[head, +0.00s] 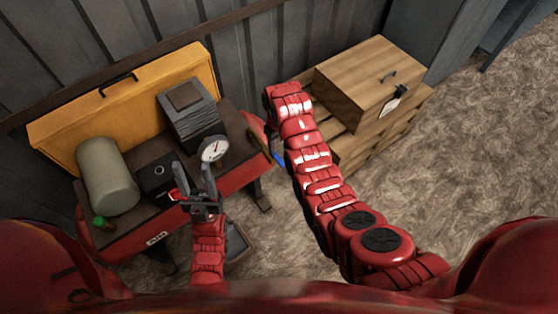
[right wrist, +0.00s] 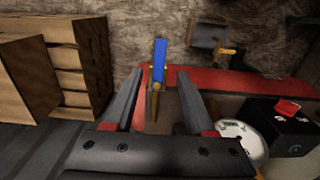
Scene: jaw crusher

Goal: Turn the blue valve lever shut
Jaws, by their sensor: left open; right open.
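The blue valve lever (right wrist: 160,60) shows in the right wrist view. It points away from my right gripper, with a brass-coloured part (right wrist: 154,100) at its near end. My right gripper (right wrist: 160,80) is open, with one finger on each side of the lever's line; no contact shows. In the head view only a bit of the blue lever (head: 280,159) shows beside my right arm, at the bench's right end, and the right fingers are hidden. My left gripper (head: 195,180) is open and empty above the front of the bench.
The red bench (head: 130,235) carries a grey-green cylinder (head: 106,175), a black box (head: 158,178), a grey stacked block (head: 190,112) and a dial gauge (head: 214,148). A yellow panel (head: 130,90) stands behind. Wooden crates (head: 370,80) stand right of my right arm. Floor at right is clear.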

